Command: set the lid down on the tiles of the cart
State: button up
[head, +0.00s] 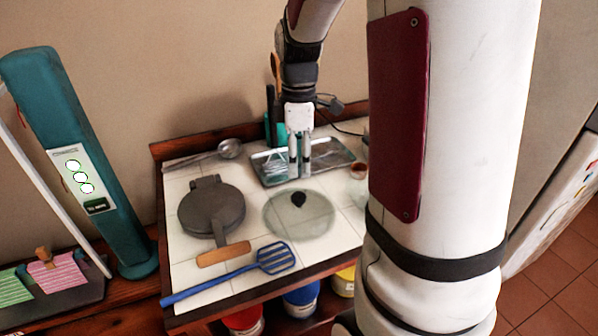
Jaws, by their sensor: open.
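A round glass lid (283,223) with a black knob (298,199) lies flat on the white tiles of the cart (335,255), knob up. My gripper (299,172) hangs down from the arm behind the lid in the head view, over the metal tray. Its fingers are parted and nothing shows between them. The gripper is apart from the knob. The right end of the cart is partly hidden by my arm.
A dark waffle-iron-like pan (212,212) with a wooden handle is left of the lid. A blue slotted spatula (275,259) lies in front. Free tiles are few.

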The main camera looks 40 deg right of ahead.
jog(key=s+a+r+m+t, duration=0.2)
jog(key=s+a+r+m, duration=0.2)
jog(key=s+a+r, duration=0.5)
jog(key=s+a+m+t, duration=0.2)
jog(key=s+a+m, duration=0.4)
jog(key=s+a, duration=0.1)
jog(key=shift+s+a, duration=0.35)
jog(key=shift+s, duration=0.45)
jog(key=shift+r, duration=0.3)
jog(key=shift+d, duration=0.1)
